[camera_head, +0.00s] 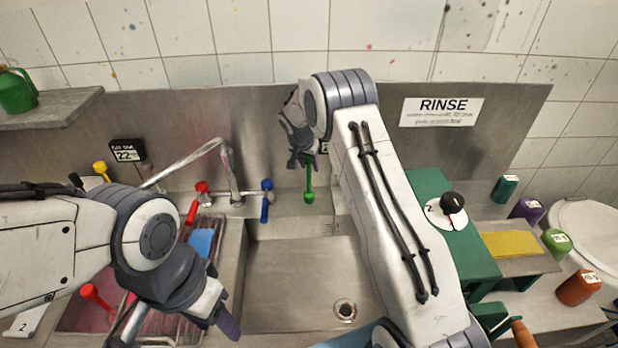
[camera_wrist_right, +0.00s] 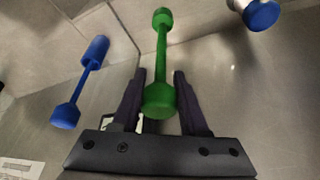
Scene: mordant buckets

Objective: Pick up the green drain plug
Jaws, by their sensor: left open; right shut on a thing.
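The green drain plug (camera_head: 309,185) is a thin green rod with a thicker knob at each end. In the head view it hangs upright below my right gripper (camera_head: 301,158), in front of the steel back wall and above the sink's back edge. In the right wrist view the plug (camera_wrist_right: 162,50) has its near knob between the two dark fingers of my right gripper (camera_wrist_right: 160,95), which is shut on it. My left gripper (camera_head: 225,318) is open and empty, low over the sink's left side near the drying rack.
The sink (camera_head: 290,270) lies below, with its drain (camera_head: 345,310) at the bottom. A tap (camera_head: 230,180) with red (camera_head: 193,205) and blue (camera_head: 265,205) handles stands left of the plug. A green box (camera_head: 430,185) with a dial stands right of my right arm.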

